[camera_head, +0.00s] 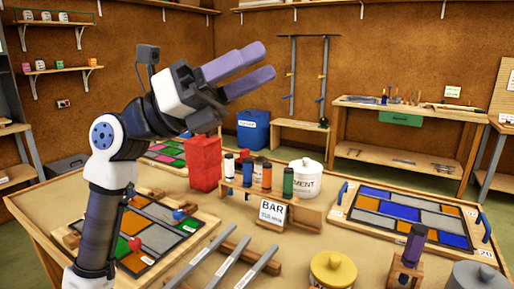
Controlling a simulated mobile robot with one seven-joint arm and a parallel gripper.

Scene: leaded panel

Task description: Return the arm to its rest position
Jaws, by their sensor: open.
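My gripper (248,70) is raised above the worktable, with its two purple fingers pointing up and to the right. The fingers are apart and nothing is between them. My arm rises from the lower left, bends at the elbow and stays clear of the things on the table. A leaded panel with blue, orange and grey panes (405,213) lies on a wooden board at the right.
Metal bars (232,264) lie in front. A blue container (253,130) and a workbench (405,113) are behind. The air around my gripper looks clear.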

